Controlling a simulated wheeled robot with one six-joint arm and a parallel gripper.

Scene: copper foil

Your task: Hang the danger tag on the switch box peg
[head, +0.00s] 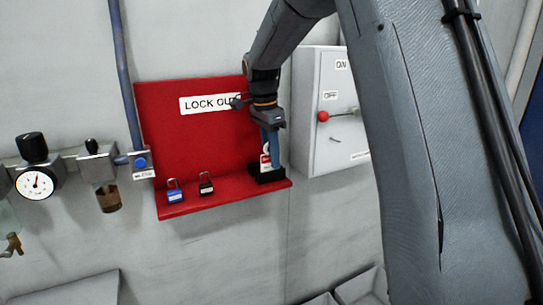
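The danger tag (265,161), white with red, stands in a black holder (268,175) at the right end of the red lockout shelf. My gripper (272,155) points down at the tag, its blue fingers partly covering it. I cannot tell whether the fingers are closed on the tag or only beside it. The grey switch box (313,146) is on the wall to the right, with ON and OFF labels and a red-knobbed lever (323,117). A small thin pin, perhaps the peg (335,140), shows below the lever with nothing hanging on it.
The red lockout board (160,125) carries a blue padlock (175,196) and a black padlock (206,188) on its shelf. A pressure gauge (36,184) and pipe fittings are at left. My arm covers the switch box's right side. Grey bins are below.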

